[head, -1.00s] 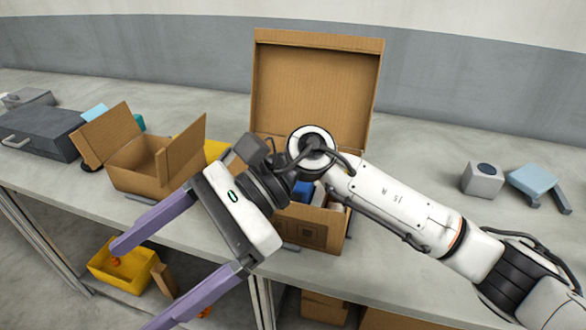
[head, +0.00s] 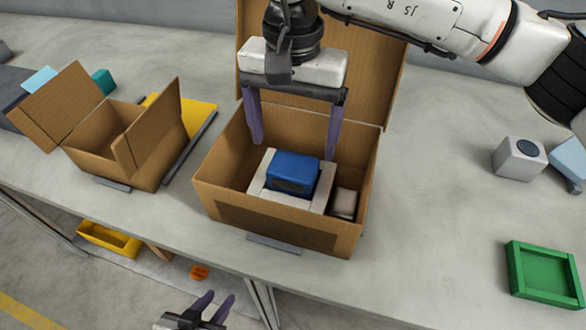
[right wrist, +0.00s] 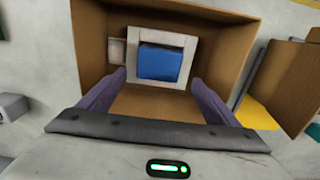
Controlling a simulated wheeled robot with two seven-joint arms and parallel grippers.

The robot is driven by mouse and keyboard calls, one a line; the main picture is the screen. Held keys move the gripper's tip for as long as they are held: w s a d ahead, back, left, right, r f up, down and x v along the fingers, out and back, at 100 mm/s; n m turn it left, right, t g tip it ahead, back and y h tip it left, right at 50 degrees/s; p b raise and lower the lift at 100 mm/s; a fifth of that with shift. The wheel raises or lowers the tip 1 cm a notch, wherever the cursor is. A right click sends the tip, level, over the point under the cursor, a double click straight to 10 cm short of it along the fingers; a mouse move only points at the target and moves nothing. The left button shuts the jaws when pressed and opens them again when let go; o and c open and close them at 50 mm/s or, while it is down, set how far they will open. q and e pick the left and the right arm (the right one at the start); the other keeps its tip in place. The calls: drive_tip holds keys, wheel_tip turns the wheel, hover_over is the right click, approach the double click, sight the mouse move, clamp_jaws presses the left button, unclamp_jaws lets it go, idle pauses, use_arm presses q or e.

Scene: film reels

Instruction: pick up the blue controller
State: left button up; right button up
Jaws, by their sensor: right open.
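The blue controller (head: 293,172) is a blue block with a dark front panel. It sits in a white frame (head: 262,190) inside the open cardboard box (head: 225,165). It also shows in the right wrist view (right wrist: 159,63). My right gripper (head: 295,148) is open and empty, pointing down into the back of the box. Its two purple fingers are wide apart, behind and above the controller and not touching it. My left gripper (head: 214,305) is low at the bottom edge, in front of the table, with its purple fingers apart and nothing between them.
A small pale block (head: 344,201) lies beside the white frame in the box. The raised box lid (head: 385,75) stands behind. A second open cardboard box (head: 93,137) is to the left. A green tray (head: 545,273) and a grey cube (head: 518,158) are to the right.

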sight(293, 164)
drive_tip(key=shift+s+f, duration=0.1)
drive_tip(key=shift+f, duration=0.4)
drive_tip(key=f, duration=0.2)
drive_tip(key=s+f+p, duration=0.1)
drive_tip(key=f, duration=0.1)
drive_tip(key=shift+f, duration=0.6)
drive_tip(key=c, duration=1.5)
